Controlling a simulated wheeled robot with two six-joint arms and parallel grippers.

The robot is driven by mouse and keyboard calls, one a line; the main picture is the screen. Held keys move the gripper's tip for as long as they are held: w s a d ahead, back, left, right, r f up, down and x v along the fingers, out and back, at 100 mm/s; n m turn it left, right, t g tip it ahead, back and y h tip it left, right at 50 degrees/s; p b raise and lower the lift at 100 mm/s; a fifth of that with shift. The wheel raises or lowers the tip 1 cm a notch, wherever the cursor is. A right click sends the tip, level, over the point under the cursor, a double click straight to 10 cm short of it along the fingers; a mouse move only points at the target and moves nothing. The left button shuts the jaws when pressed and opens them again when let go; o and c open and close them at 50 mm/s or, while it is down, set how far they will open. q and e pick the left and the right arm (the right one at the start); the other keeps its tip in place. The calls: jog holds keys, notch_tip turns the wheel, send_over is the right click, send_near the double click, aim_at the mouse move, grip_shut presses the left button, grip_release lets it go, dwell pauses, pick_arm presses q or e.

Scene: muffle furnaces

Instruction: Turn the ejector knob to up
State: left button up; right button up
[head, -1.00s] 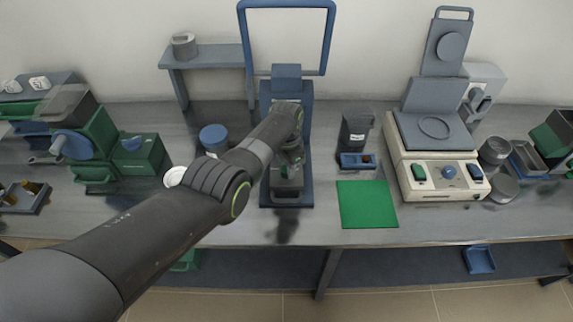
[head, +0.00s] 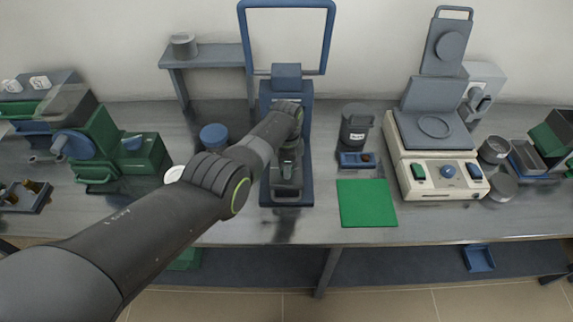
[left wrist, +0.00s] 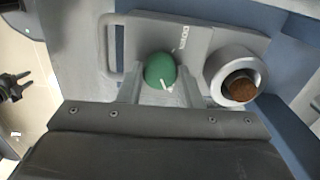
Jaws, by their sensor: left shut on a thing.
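In the left wrist view, the ejector knob (left wrist: 157,68) is a round green knob with a short white pointer mark. It sits on a light grey plate (left wrist: 200,42) with a small printed label beside it, too small to read surely. The fingers of my left gripper (left wrist: 159,80) stand on either side of the knob and are shut on it. In the head view, my left gripper (head: 287,172) reaches down over the front of the blue press (head: 307,185), and my arm and gripper hide the knob.
A grey ring with a brown core (left wrist: 240,86) stands beside the knob. A black jar (head: 355,128), a small blue tray (head: 347,164) and a green mat (head: 367,204) lie right of the press. A blue-lidded jar (head: 214,135) stands to its left.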

dwell(0.3)
pick_arm(q)
jog(key=o, duration=1)
jog(key=shift+r, duration=0.1)
jog(key=shift+r, duration=0.25)
notch_tip(320, 180, up, 5)
jog(key=p, duration=0.2)
jog(key=shift+p, duration=0.3)
notch_tip(320, 180, up, 12)
jog(key=shift+f+b, duration=0.15)
jog(key=shift+b, duration=0.55)
